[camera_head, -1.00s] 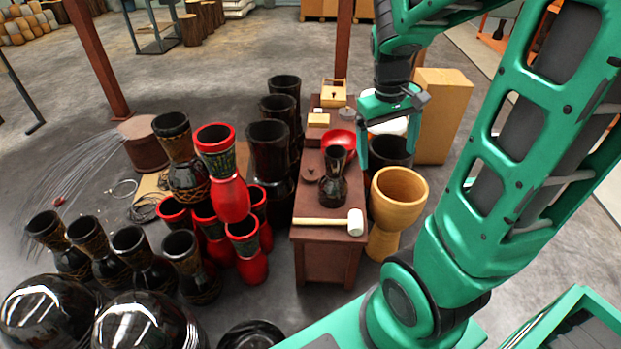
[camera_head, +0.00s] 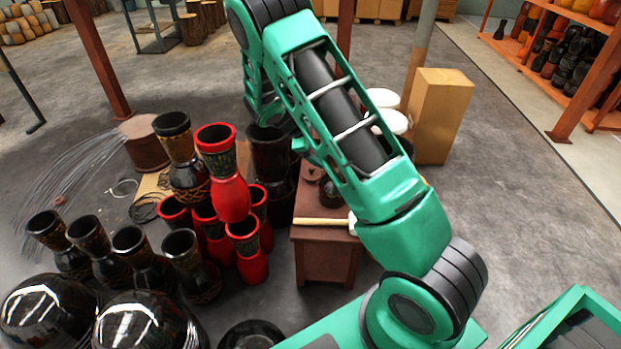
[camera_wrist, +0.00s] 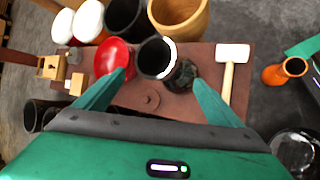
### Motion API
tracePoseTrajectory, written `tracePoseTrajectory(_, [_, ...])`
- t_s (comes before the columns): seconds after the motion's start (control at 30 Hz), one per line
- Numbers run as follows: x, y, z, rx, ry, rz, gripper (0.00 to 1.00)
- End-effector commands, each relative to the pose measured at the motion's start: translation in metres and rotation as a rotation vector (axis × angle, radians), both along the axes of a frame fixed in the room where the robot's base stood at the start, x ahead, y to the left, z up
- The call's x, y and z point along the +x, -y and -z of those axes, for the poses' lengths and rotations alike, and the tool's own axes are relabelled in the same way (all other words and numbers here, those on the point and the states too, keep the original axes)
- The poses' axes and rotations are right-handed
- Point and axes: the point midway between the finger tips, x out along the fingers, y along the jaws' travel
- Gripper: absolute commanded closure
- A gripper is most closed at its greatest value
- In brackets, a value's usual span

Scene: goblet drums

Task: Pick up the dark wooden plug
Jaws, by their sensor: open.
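The dark wooden plug, a flat round brown disc with a small knob, lies on the brown bench (camera_head: 325,235). It shows in the head view (camera_head: 312,174), partly beside my arm, and in the wrist view (camera_wrist: 150,99). My gripper (camera_wrist: 160,78) is open in the wrist view, its two green fingers spread and nothing held between them. The plug appears between the fingers, nearer the left one, and is apart from them. In the head view my arm hides most of the gripper and part of the bench.
A small dark goblet drum (camera_wrist: 155,58) stands on the bench close to the plug.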

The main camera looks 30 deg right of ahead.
Motion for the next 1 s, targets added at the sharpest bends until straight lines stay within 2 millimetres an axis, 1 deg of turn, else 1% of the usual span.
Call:
tracePoseTrajectory(0.03, [0.01,-0.004,0.017,-0.033,-0.027,-0.052,0.11])
tracePoseTrajectory(0.2, [0.043,-0.014,0.064,-0.152,-0.115,-0.229,0.11])
tracePoseTrajectory(0.4, [0.07,-0.023,0.118,-0.307,-0.235,-0.428,0.11])
tracePoseTrajectory(0.6, [0.089,-0.033,0.171,-0.468,-0.363,-0.619,0.11])
tracePoseTrajectory(0.7, [0.096,-0.039,0.192,-0.536,-0.415,-0.698,0.11])
tracePoseTrajectory(0.8, [0.1,-0.044,0.209,-0.592,-0.458,-0.761,0.11])
tracePoseTrajectory(0.9, [0.102,-0.047,0.221,-0.632,-0.489,-0.805,0.11])
tracePoseTrajectory(1.0, [0.104,-0.049,0.227,-0.654,-0.506,-0.83,0.11])
